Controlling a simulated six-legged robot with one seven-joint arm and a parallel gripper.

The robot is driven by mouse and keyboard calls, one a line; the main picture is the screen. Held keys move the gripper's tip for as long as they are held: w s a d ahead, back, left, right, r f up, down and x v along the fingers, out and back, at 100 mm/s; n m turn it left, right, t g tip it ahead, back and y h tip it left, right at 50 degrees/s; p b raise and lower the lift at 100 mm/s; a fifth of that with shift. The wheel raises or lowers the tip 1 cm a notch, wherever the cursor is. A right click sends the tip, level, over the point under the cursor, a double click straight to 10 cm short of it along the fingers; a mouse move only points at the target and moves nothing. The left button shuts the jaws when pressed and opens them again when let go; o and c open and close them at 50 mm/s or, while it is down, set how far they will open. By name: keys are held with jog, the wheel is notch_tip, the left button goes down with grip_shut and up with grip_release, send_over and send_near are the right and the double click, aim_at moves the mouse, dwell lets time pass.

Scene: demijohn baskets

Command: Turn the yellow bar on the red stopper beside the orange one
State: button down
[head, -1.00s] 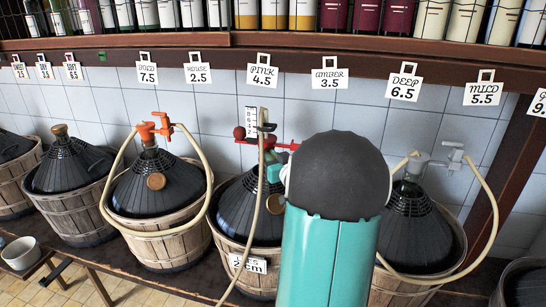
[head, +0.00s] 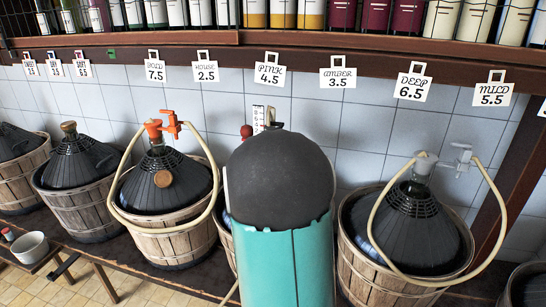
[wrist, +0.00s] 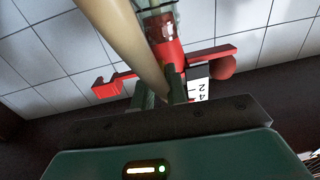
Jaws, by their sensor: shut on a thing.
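The red stopper (wrist: 168,52) shows in the wrist view, with a red bar (wrist: 108,86) crossing it and a round red knob (wrist: 225,66) on the right. The bar looks red; I see no yellow one. My gripper (wrist: 161,86) is shut at the stopper's bar, with a cream hose (wrist: 138,45) passing close in front and hiding the contact. In the head view my arm covers most of this stopper; only the red knob (head: 246,131) shows. The orange stopper (head: 154,129) with its red-orange tap (head: 173,124) stands on the demijohn to the left.
Basketed demijohns stand in a row on a dark bench. A grey stopper (head: 424,163) with a pale hose (head: 378,205) is to the right. A bottle shelf (head: 130,39) with hanging price cards runs above. A white bowl (head: 29,245) is at lower left.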

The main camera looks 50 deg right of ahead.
jog(key=shift+w+a+m+g+h, duration=0.15)
jog(key=shift+m+g+h, duration=0.15)
jog(key=shift+m+g, duration=0.3)
jog(key=c, duration=1.7)
grip_release()
jog(key=v, duration=1.3)
jog(key=shift+a, duration=0.3)
